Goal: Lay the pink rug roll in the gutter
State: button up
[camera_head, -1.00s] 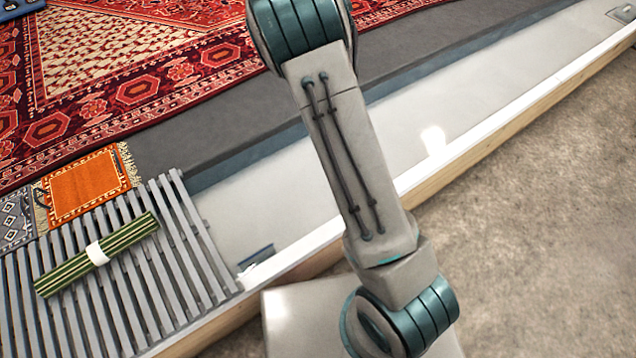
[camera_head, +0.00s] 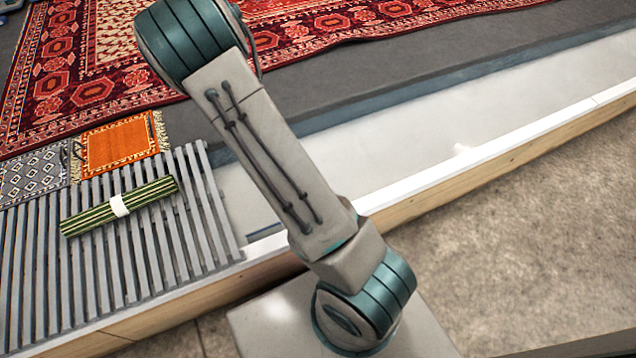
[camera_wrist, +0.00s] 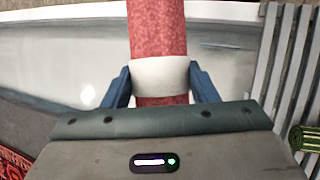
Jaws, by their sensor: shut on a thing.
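My gripper (camera_wrist: 160,92) is shut on the pink rug roll (camera_wrist: 157,28) in the wrist view. Its blue fingers sit on both sides of the white band around the roll. The roll points away from the gripper, and its far end is cut off by the top of the picture. The pale gutter (camera_wrist: 60,60) shows behind and below the roll; I cannot tell the height between them. In the head view the gutter (camera_head: 420,135) runs from the slatted rack to the upper right. The gripper and roll do not show in the head view.
A grey slatted rack (camera_head: 150,262) lies at the left, with a green striped roll (camera_head: 88,221) on it. An orange mat (camera_head: 118,143) and a grey patterned mat (camera_head: 34,174) lie beyond it. A large red rug (camera_head: 105,62) covers the back. A wooden-faced kerb (camera_head: 440,203) edges the gutter.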

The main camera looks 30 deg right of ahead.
jog(key=d+f+n+t+b, duration=0.1)
jog(key=d+f+n+b, duration=0.1)
jog(key=d+f, duration=0.5)
jog(key=d+f+n+t+h+b, duration=0.1)
jog(key=d+f+n+b, duration=0.1)
jog(key=d+f, duration=0.6)
jog(key=w+d+f+n+h+b, duration=0.1)
jog(key=d+f, duration=0.7)
jog(key=f, duration=0.9)
jog(key=shift+f+n+t+b, duration=0.3)
jog(key=shift+n+t+b, duration=0.1)
jog(key=shift+n, duration=0.5)
jog(key=shift+f+b, duration=0.8)
jog(key=shift+f, duration=1.2)
jog(key=shift+f, duration=0.2)
jog(key=o, duration=1.2)
jog(key=shift+o, duration=0.2)
jog(key=shift+r, duration=0.15)
